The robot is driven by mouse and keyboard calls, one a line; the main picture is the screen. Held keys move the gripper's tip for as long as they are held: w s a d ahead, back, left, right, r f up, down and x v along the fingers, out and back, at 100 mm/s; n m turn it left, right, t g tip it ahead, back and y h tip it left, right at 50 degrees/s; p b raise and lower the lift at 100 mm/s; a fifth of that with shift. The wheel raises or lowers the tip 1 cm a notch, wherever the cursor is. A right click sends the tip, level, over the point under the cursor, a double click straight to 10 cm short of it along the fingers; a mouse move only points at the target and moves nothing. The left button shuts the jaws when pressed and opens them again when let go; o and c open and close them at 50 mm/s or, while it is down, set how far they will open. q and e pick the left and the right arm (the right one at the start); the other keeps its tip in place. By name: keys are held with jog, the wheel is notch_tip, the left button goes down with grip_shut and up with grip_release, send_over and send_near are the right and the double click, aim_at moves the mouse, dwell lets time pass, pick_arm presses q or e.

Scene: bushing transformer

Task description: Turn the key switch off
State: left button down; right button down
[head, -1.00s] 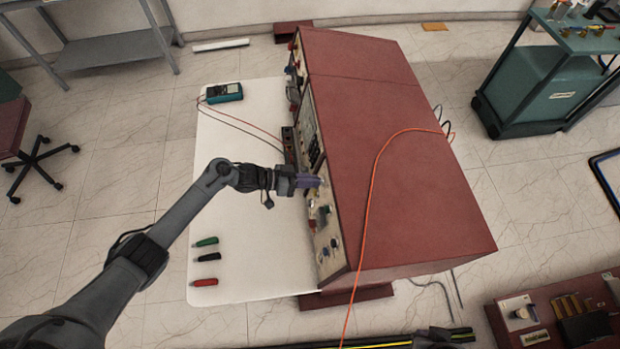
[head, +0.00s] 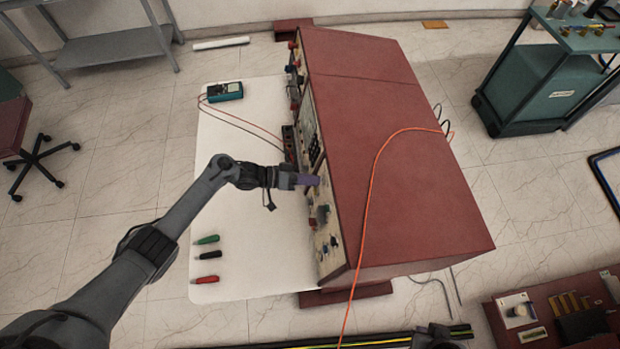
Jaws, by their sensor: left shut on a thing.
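The red control cabinet (head: 400,150) has a beige front panel (head: 329,240) facing left, with knobs and switches seen steeply from above. My left gripper (head: 311,180) reaches in from the left. Its purple fingers are at the upper part of this panel and shut on the key switch. The key itself is hidden by the fingers, so its turn angle cannot be seen. A dark part at the bottom edge (head: 440,338) looks like my right gripper; its fingers cannot be made out.
An orange cable (head: 372,190) runs over the cabinet. The tabletop between probes and multimeter is mostly clear.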

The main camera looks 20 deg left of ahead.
pick_arm(q)
jog(key=c, duration=1.3)
grip_release()
jog(key=shift+o, duration=0.2)
jog(key=v, duration=1)
jog(key=shift+s+a, duration=0.2)
jog(key=shift+a, duration=0.1)
jog(key=shift+r, duration=0.15)
